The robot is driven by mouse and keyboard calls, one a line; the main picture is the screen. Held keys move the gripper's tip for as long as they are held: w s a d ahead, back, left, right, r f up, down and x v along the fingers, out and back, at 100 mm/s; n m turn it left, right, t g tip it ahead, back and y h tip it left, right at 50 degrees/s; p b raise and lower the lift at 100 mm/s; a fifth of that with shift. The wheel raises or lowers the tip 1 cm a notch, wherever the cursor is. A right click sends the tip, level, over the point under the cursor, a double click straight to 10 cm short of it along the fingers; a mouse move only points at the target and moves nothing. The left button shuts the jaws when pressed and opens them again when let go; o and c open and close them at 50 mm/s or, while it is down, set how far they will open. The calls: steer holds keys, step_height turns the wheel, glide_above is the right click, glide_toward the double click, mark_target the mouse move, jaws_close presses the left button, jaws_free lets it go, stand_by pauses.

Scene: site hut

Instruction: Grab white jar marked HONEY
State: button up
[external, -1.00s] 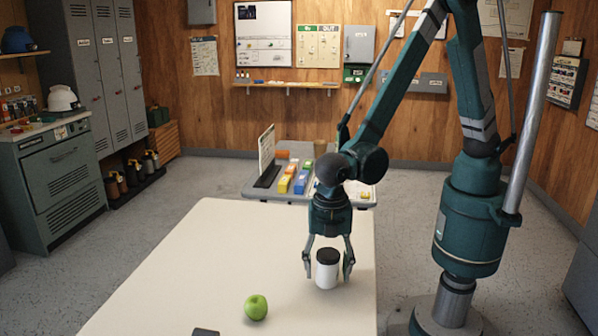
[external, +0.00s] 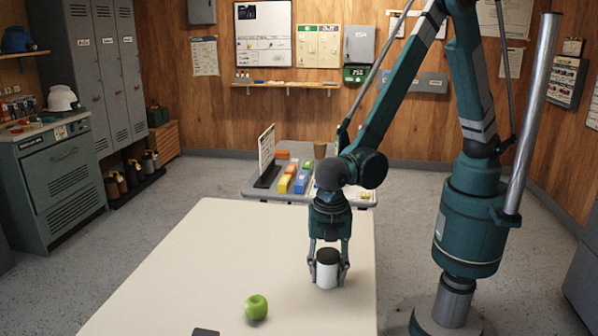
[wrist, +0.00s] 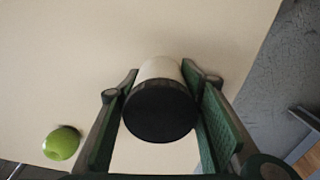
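A white jar (external: 327,276) with a black lid stands upright on the cream table near its right edge. No HONEY marking is readable on the side I see. My gripper (external: 328,272) points straight down over it, with one finger on each side of the jar. In the wrist view, the black lid (wrist: 160,110) fills the space between the green finger pads, and the white body (wrist: 161,69) shows behind it. The pads appear to meet the jar's sides, so my gripper (wrist: 161,95) looks shut on it. The jar still rests on the table.
A green apple (external: 256,307) lies on the cream table (external: 200,265) left of the jar. A dark flat object (external: 206,332) is at the front edge. A grey table (external: 228,189) with colored boxes (external: 286,184) stands behind. The table's left part is clear.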

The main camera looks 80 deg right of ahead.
mark_target(328, 254)
steer(key=shift+r, duration=0.1)
steer(key=shift+o, duration=0.2)
steer(key=shift+r+p, duration=1.05)
steer(key=shift+r, duration=3.9)
